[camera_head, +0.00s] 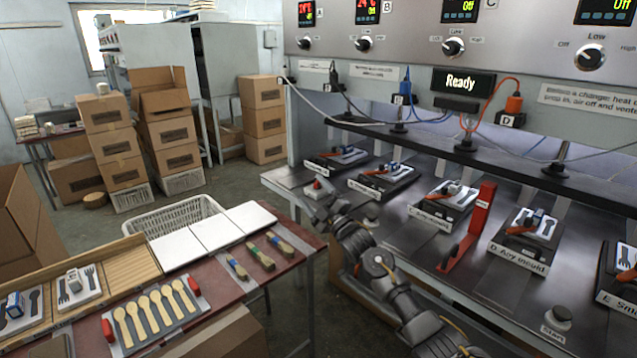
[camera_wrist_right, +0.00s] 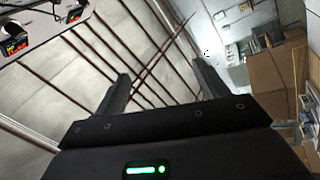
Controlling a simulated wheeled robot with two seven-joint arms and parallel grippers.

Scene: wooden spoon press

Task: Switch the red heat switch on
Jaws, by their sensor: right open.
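A small switch with a red top (camera_head: 318,184) stands on a light base at the left front corner of the steel press bench. It is the likeliest red heat switch, but its on or off state is too small to tell. My right gripper (camera_head: 318,204) is just in front of it in the head view; whether they touch cannot be told. In the right wrist view the same gripper (camera_wrist_right: 161,75) is open and empty, its two fingers apart and pointing toward the ceiling. My left gripper is out of view.
The control panel (camera_head: 420,45) with knobs and displays hangs above the bench. A red lever (camera_head: 471,225) stands up from the bench, with several moulds (camera_head: 445,203) around it. A red table (camera_head: 215,290) with wooden spoons is at the left. Cardboard boxes (camera_head: 110,130) are stacked behind.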

